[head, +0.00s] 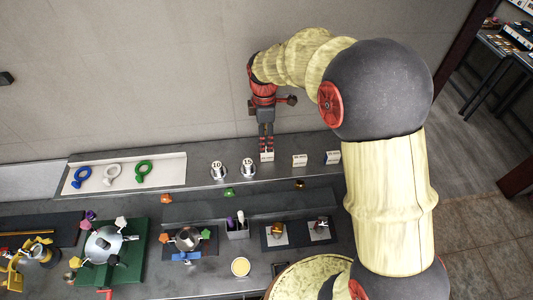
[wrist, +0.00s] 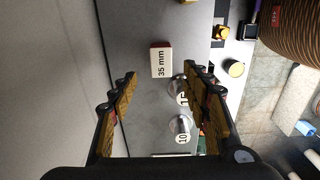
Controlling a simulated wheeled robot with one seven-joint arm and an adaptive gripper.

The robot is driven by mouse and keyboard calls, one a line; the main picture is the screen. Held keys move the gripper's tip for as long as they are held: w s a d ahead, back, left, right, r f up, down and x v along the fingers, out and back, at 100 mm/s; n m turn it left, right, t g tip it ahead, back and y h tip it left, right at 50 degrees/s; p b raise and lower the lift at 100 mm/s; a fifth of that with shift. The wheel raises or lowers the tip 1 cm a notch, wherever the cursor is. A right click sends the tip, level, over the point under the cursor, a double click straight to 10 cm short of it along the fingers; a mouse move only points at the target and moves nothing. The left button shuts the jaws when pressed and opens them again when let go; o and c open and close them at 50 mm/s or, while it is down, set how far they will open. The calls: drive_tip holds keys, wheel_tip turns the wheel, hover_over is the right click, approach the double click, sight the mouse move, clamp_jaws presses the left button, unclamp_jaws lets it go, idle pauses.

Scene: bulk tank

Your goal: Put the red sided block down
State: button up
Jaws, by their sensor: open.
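In the head view the block (head: 267,157) stands on the grey back ledge, at the left end of a row of blocks. My gripper (head: 266,146) points down just above it. In the wrist view my gripper (wrist: 160,75) is open, with its fingers spread wide to either side of the block and a gap on both sides. I cannot tell exactly how far the fingertips are above the block.
Two more labelled blocks (head: 300,160) (head: 332,157) stand to the right. Metal weights marked 10 (head: 218,170) and 15 (head: 248,169) stand close on the left. A white tray (head: 74,188) holds blue, white and green rings. The wall is close behind.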

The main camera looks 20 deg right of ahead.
sight(267, 154)
drive_tip(key=f, duration=0.2)
drive_tip(key=f+p, duration=0.1)
drive_tip(key=f, duration=0.3)
drive_tip(key=shift+s+d, duration=0.15)
drive_tip(key=shift+d, duration=0.2)
drive_tip(key=shift+f+p, duration=0.3)
drive_tip(key=shift+f, duration=0.3)
drive_tip(key=shift+c, duration=0.4)
drive_tip(key=c, duration=1.1)
drive_tip(key=shift+r, duration=0.15)
clamp_jaws()
